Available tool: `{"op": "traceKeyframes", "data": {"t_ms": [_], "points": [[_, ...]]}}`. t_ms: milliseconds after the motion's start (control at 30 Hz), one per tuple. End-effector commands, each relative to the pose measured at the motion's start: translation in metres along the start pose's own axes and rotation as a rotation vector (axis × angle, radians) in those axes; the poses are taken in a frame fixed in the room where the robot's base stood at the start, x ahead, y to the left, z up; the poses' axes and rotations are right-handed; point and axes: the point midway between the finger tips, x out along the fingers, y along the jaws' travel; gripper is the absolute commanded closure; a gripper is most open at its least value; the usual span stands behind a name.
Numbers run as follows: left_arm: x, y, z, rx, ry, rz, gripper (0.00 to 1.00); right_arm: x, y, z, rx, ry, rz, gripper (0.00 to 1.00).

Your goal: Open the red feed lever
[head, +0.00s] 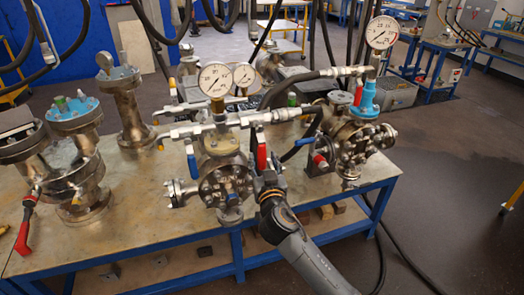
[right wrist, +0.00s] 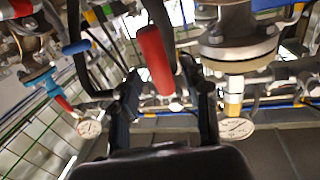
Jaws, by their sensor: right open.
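The red feed lever (head: 261,157) hangs down at the right side of the middle vessel (head: 222,170) on the bench. In the right wrist view its red grip (right wrist: 155,58) shows between my two fingers. My right gripper (head: 268,179) is just below the lever in the head view. It is open, with a finger on each side of the grip in the right wrist view (right wrist: 163,90). I see no finger closed on the grip; how deep it sits between them is hard to tell. My left gripper is not in view.
Blue levers (head: 192,164) hang nearby. Another vessel with a gauge (head: 381,32) stands to the right. Flanged vessels (head: 75,160) and a second red lever (head: 24,230) are at the left. Black hoses cross above the bench (head: 130,220). The bench front has bare room.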

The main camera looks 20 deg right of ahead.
Motion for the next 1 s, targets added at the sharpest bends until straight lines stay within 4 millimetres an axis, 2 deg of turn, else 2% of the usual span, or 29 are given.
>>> {"op": "traceKeyframes", "data": {"t_ms": [100,233,600,667,833,1000], "points": [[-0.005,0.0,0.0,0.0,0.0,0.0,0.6,0.016,0.0,-0.001,-0.001,0.0,0.0,0.54],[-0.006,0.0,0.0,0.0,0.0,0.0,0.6,0.026,0.0,0.0,-0.001,-0.001,0.0,0.54],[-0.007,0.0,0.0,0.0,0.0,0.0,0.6,0.031,0.0,0.0,0.0,0.0,0.0,0.54],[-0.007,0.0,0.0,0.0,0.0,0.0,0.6,0.031,0.0,0.0,0.0,0.0,0.0,0.64],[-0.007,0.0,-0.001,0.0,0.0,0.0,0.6,0.031,0.0,0.0,0.0,0.0,0.0,0.99],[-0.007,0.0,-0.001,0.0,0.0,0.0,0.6,0.031,0.0,0.001,0.0,-0.001,0.0,1.0]]}}
